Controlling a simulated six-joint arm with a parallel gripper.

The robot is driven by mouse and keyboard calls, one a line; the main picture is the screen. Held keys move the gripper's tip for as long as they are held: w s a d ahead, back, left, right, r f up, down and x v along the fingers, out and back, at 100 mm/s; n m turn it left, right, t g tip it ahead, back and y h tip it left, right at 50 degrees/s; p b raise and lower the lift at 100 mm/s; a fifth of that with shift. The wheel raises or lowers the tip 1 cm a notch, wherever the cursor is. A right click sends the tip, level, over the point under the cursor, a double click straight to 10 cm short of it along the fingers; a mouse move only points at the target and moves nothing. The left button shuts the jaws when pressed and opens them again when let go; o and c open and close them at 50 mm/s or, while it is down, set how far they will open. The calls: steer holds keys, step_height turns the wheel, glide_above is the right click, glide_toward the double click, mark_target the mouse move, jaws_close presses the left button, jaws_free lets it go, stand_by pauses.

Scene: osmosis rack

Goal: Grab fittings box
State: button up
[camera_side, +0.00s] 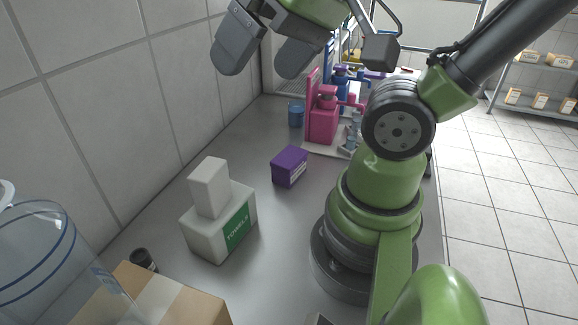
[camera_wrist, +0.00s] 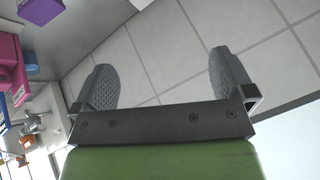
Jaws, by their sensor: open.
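A small purple box (camera_side: 289,167) with a pale label on its front sits on the grey bench, right of the towel box; it is likely the fittings box, but I cannot read the label. In the wrist view, part of a purple box (camera_wrist: 40,10) shows at the top left edge, cut off by the frame. My gripper (camera_side: 265,60) is high above the bench near the tiled wall, apart from the box. Its two dark fingers are spread wide with nothing between them; they also show in the wrist view (camera_wrist: 163,78).
A white towel box (camera_side: 205,238) stands left of the purple box. A cardboard box (camera_side: 178,300) and a clear vessel (camera_side: 45,260) are in the near left corner. Bare bench surrounds the purple box.

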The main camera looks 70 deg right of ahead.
steer(key=w+d+f+g+h, duration=0.2)
steer(key=w+d+f, duration=0.2)
steer(key=w+d, duration=0.15)
steer(key=n+g, duration=0.1)
steer(key=g, duration=0.3)
glide_above(290, 157)
steer(key=w+a, duration=0.1)
step_height(290, 157, down, 14)
steer(key=shift+f, duration=0.25)
steer(key=shift+g, duration=0.5)
steer(key=f, duration=0.4)
steer(key=s+d+f, duration=0.1)
steer(key=f, duration=0.1)
steer(key=shift+f, duration=0.15)
steer(key=shift+w+d+f, duration=0.1)
steer(key=shift+f, duration=1.45)
steer(key=shift+w+d+f, duration=0.1)
steer(key=shift+f, duration=1.4)
steer(key=c, duration=0.8)
